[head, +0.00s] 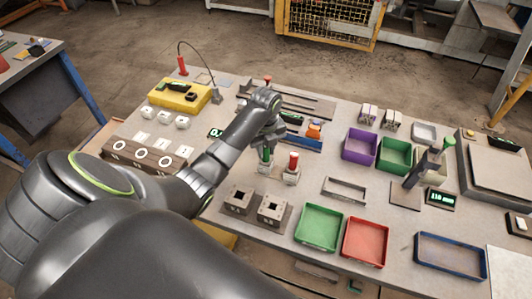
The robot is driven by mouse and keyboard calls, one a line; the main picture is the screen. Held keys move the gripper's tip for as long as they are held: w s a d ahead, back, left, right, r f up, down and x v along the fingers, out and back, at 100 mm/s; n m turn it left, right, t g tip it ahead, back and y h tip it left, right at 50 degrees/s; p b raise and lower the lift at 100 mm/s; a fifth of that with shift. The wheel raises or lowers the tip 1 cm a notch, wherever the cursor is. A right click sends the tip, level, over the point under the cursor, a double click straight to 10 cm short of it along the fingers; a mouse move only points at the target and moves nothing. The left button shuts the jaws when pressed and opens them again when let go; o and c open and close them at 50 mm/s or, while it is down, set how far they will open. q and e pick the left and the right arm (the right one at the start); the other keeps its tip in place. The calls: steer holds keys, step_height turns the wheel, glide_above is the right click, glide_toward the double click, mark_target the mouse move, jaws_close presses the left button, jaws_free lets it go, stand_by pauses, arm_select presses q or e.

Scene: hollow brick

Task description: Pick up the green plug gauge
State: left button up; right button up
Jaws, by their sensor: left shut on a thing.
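The green plug gauge (265,153) stands upright in its light block near the middle of the table. My left gripper (267,143) reaches over it from the left and is shut on its upper part. The gripper and wrist partly hide the gauge. I cannot tell whether its lower end is clear of the block. A red-handled gauge (293,161) stands in a block just to the right. My right gripper is not in view.
Two hollow bricks (272,208) stand in front of the gauges. Green (319,246) and red (365,262) trays lie at the front. Purple (360,160) and green bins stand behind right. A dark tilted device (423,168) stands beside a display (440,199).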

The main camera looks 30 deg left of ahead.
arm_select(q)
jaws_close()
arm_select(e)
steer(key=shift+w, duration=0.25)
